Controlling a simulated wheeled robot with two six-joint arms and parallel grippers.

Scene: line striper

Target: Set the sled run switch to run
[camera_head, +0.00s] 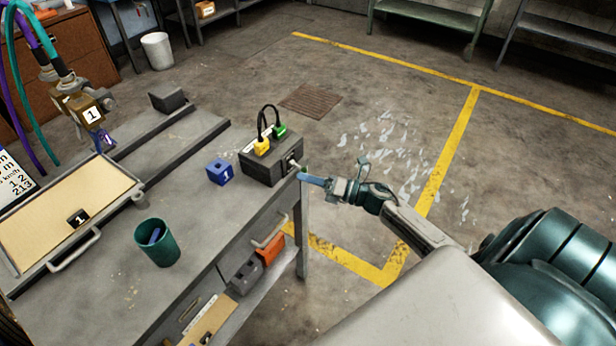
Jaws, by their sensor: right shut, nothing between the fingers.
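My left gripper is not in view.
A blue block marked 1 (220,172) sits left of the box. A teal cup (157,243), a handled tray (60,215) and a rail (150,140) occupy the bench (205,235). Hoses hang at upper left. The floor (390,90) right of the bench is clear.

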